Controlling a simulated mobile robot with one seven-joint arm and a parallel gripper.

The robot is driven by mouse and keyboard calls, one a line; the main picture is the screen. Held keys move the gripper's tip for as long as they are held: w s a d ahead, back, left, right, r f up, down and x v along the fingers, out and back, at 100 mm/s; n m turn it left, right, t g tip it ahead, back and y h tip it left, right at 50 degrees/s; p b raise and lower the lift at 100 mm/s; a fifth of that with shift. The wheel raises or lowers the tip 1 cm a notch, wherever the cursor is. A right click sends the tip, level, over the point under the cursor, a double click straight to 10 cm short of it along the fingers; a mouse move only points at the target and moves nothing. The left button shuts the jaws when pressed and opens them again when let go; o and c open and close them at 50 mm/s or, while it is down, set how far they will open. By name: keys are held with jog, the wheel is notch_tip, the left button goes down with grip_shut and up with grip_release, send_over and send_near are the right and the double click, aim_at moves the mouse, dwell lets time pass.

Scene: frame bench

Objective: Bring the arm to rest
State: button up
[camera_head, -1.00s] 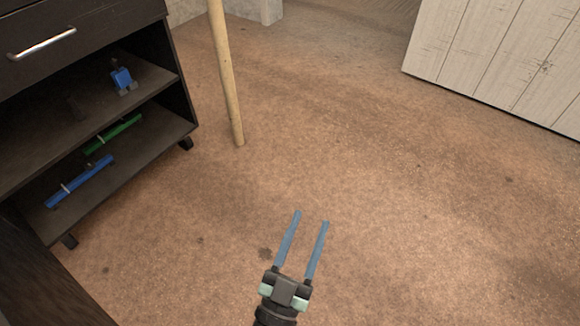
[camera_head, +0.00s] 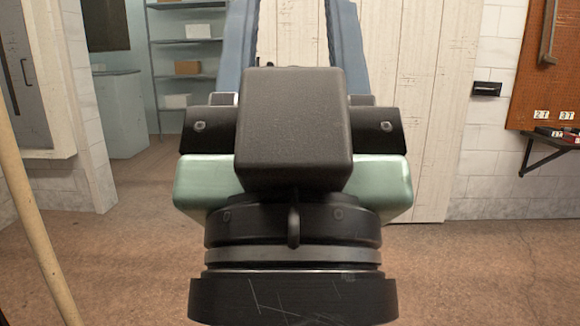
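My gripper (camera_head: 293,40) fills the middle of the head view, very close to the camera. Its black and pale green body stands in front, and its two blue fingers point up and away. The fingers are spread apart, with only the pale plank door showing between them. Nothing is held. The fingertips are cut off by the top edge of the picture.
A wooden pole (camera_head: 38,235) stands at the left. Behind are a pale plank door (camera_head: 430,110), a shelf unit with boxes (camera_head: 187,68), and a brown pegboard (camera_head: 560,70) above a small dark wall shelf (camera_head: 552,142). Brown floor (camera_head: 480,270) is open at the right.

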notch_tip(320, 180, up, 27)
jog(key=p, duration=2.5)
jog(key=shift+a, duration=0.15)
jog(key=shift+w+a, duration=0.1)
